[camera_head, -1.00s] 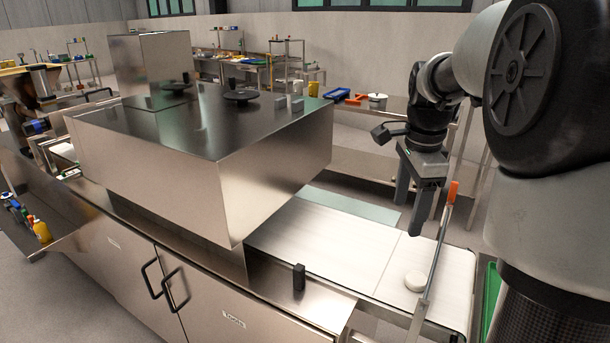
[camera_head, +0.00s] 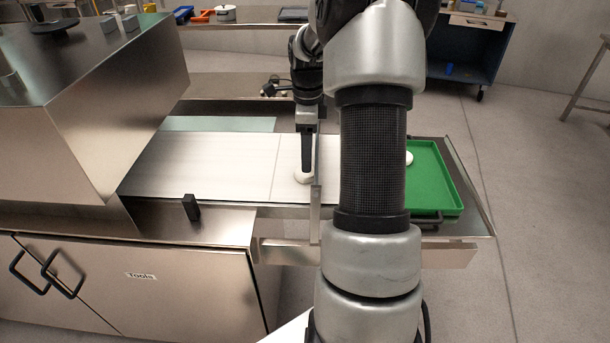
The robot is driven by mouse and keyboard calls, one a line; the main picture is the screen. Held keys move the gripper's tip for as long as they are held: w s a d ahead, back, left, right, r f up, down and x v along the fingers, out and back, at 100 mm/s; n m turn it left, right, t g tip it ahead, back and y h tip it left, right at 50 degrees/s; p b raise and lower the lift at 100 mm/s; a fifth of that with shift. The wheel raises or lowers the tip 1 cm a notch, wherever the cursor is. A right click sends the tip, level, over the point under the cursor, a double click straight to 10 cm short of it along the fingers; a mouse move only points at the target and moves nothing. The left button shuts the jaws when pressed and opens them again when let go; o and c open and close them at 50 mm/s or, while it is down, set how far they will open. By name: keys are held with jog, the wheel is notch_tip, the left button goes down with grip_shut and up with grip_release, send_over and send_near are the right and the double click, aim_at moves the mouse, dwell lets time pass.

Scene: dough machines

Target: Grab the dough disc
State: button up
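A white round dough disc (camera_head: 303,179) lies near the right end of the white conveyor belt (camera_head: 220,165). My gripper (camera_head: 306,168) points down over the disc, with its dark fingertip in front of or at the disc and hiding part of it. The fingers line up in this view, so I cannot tell their spacing or whether they touch the disc. A second white disc (camera_head: 409,158) shows at the left side of the green tray (camera_head: 440,205), partly hidden by my arm.
A big steel machine housing (camera_head: 90,120) stands over the belt's left part. An upright metal bar (camera_head: 316,215) stands at the belt's near edge, close to my gripper. A small black block (camera_head: 191,207) sits on the front ledge. The belt's middle is clear.

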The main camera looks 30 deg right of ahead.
jog(key=f, duration=0.5)
jog(key=shift+a+f, duration=0.35)
jog(key=c, duration=1.1)
jog(key=shift+r, duration=0.15)
